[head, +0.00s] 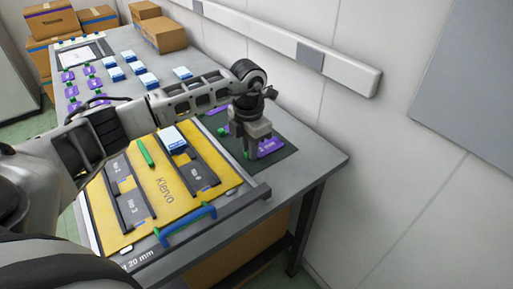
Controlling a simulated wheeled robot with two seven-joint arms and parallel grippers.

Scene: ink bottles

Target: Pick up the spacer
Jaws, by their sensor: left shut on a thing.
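My left gripper (250,143) reaches down over the dark green mat (284,160) at the right of the table. It is shut on a purple piece with white lettering and green ends, which I take as the spacer (271,146). The fingers hide part of this piece, and I cannot tell whether it touches the mat. My right gripper is not in view.
A yellow board (172,184) marked Klervo has dark slots, a green bar (145,152) and a blue-white box (172,138). A blue handle (187,224) lies at its front. Several purple pieces and blue-white boxes stand farther back. The wall (330,110) is close on the right.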

